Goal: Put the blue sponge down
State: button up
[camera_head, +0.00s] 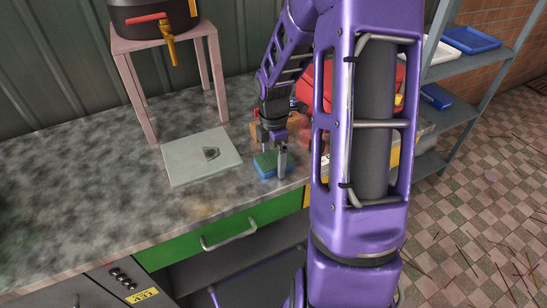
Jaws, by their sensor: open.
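The blue sponge (267,172) rests on the mottled grey counter (95,180), near its front edge. Its top looks green and its side blue. My gripper (271,165) points down over the sponge, with its fingers apart. One finger shows in front of the sponge on the right, and the other is on its far left side. Whether the fingers touch the sponge cannot be told.
A pink stand (165,42) holds a dark pot (150,20) behind. A red object (312,82) and a metal shelf (462,112) with trays are at right. The counter's left side is clear.

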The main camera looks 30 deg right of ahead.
aim_at(273, 158)
notch_tip(273, 158, up, 12)
jog(key=p, duration=0.2)
jog(key=shift+r, duration=0.15)
dwell(0.5)
